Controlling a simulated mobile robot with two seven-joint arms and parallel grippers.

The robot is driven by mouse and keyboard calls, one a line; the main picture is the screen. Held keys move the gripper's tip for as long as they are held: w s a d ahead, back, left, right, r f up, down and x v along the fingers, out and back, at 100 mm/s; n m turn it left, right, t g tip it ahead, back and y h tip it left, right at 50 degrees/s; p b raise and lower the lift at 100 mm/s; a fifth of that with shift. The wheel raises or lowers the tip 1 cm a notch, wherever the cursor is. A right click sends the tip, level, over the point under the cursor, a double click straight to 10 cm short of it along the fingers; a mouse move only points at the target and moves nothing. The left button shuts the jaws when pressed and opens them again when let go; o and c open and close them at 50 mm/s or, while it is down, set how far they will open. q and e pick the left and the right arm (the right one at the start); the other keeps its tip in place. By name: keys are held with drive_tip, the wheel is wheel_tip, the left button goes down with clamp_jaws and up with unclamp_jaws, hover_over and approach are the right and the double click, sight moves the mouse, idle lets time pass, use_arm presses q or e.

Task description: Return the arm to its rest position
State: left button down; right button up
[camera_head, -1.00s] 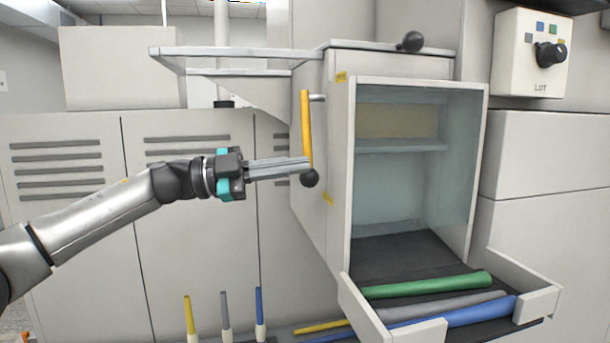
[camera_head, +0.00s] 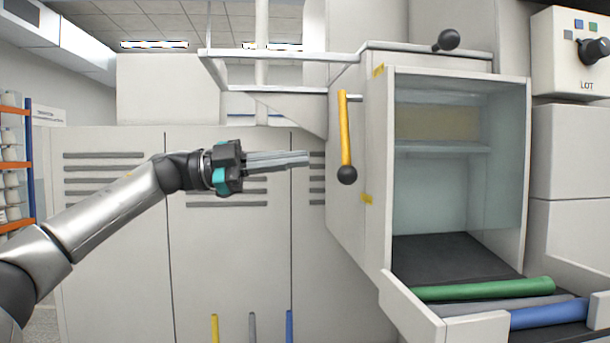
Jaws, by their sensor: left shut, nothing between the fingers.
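My left gripper (camera_head: 306,159) is shut and empty. It points right, in front of the grey cabinet doors, with its fingertips apart from the yellow lever. The yellow lever (camera_head: 345,128) with a black ball at its lower end hangs on the left side of the open machine box (camera_head: 458,75). My left arm reaches in from the lower left. My right gripper is not in view.
An open tray (camera_head: 400,305) at the box's bottom holds a green rod (camera_head: 482,289), a grey rod and a blue rod (camera_head: 549,314). A knob panel (camera_head: 565,75) is at upper right. A shelf rack (camera_head: 27,170) stands at far left. A clear plate (camera_head: 280,55) juts out above the gripper.

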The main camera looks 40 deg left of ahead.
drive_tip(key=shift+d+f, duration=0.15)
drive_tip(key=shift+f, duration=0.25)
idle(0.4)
